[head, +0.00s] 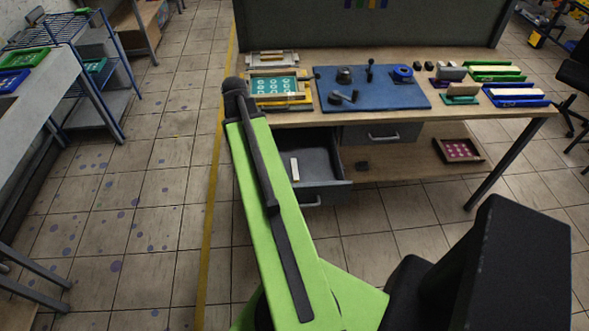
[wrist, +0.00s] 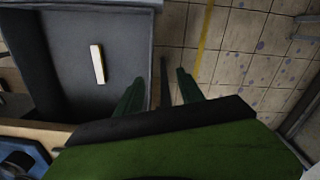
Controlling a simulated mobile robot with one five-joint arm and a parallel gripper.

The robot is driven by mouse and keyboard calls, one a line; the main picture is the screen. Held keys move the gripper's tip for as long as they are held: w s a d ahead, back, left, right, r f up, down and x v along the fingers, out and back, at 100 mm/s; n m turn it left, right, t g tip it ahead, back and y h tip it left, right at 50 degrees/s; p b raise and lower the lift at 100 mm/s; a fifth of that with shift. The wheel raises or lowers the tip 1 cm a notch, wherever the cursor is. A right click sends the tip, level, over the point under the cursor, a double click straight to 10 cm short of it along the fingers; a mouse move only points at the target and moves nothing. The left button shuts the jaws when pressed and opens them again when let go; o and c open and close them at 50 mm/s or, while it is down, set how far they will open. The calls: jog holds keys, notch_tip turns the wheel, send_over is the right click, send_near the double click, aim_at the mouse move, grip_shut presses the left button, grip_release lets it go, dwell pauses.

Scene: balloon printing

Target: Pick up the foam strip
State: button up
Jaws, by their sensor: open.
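The foam strip (head: 295,169) is a short, cream-white bar. It lies flat on the grey floor of the open drawer (head: 318,176) under the workbench. In the wrist view the foam strip (wrist: 98,64) lies in the drawer (wrist: 70,60), to the left of my gripper (wrist: 160,80). My gripper's two green fingers are spread apart, with nothing seen between them. They show near the drawer's side wall, apart from the strip. In the head view I cannot make out my gripper's fingers; my green arm stands left of the drawer.
On the workbench (head: 385,115) are a blue mat (head: 400,98) with tools, a yellow-framed screen (head: 280,101) and several coloured trays with strips. A dark red tray (head: 458,150) lies on the lower shelf.

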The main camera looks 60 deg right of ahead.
aim_at(295, 170)
jog(key=s+d+r+m, duration=0.2)
jog(key=s+d+m, duration=0.1)
jog(key=s+d, duration=0.95)
jog(key=f+b, duration=0.5)
jog(key=f, duration=0.1)
jog(key=f+b, duration=1.1)
jog(key=f, duration=0.1)
jog(key=shift+w+d+f+b, duration=0.1)
jog(key=shift+w+b, duration=0.15)
jog(key=shift+b, duration=0.15)
grip_shut()
